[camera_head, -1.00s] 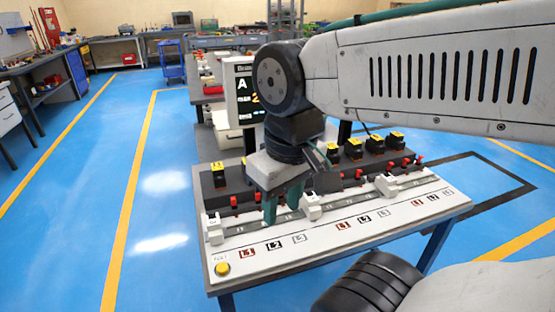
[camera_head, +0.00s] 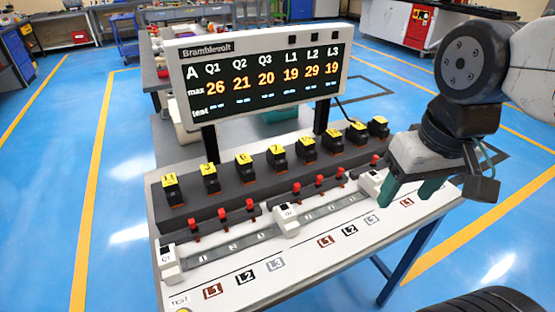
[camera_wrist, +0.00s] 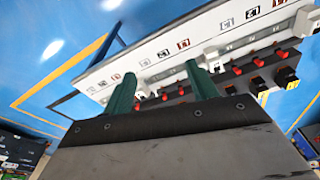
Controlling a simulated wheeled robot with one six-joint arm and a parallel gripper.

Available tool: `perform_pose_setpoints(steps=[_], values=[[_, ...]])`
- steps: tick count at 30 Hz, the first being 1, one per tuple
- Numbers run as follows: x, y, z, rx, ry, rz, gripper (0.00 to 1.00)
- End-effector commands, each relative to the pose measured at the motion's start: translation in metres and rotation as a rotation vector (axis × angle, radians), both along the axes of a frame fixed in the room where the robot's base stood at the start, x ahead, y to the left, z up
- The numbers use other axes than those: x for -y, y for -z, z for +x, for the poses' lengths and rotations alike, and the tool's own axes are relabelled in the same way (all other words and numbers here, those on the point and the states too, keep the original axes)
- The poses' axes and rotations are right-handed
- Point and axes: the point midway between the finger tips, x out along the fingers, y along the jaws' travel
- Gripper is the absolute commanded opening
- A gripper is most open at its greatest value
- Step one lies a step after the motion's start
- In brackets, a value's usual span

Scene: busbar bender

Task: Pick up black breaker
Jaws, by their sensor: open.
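Several black breakers with yellow numbered tops stand upright in a row on a dark raised rack (camera_head: 262,181) in the head view. The leftmost breaker (camera_head: 172,190) and the rightmost breaker (camera_head: 378,128) mark its ends. In the wrist view, a few black breakers show at the right, one of them (camera_wrist: 287,77) near the edge. My gripper (camera_head: 410,192) is open and empty, with green fingers over the right front part of the bench. In the wrist view its two fingers (camera_wrist: 157,82) are spread apart with nothing between them.
A Bramblevolt display (camera_head: 258,78) stands behind the rack. Red-topped pieces (camera_head: 320,188) line the rack's front, with a grey rail (camera_head: 250,240) and white blocks (camera_head: 287,219) before them. The white bench (camera_head: 330,268) carries L1, L2 and L3 labels.

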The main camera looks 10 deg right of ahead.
Motion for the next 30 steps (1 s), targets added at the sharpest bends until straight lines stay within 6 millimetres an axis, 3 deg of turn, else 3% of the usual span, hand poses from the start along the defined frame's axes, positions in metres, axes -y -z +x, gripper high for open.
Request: perform_pose_setpoints(steps=[5,9,15,21,25,30], values=[[-0.036,0.025,0.076,0.155,-0.082,0.049,0.58],[-0.080,0.051,0.148,0.338,-0.138,0.100,0.58],[-0.144,0.090,0.224,0.606,-0.185,0.152,0.58],[-0.198,0.125,0.263,0.865,-0.211,0.166,0.58],[-0.219,0.139,0.271,0.994,-0.223,0.164,0.58],[-0.230,0.146,0.273,1.084,-0.232,0.159,0.58]])
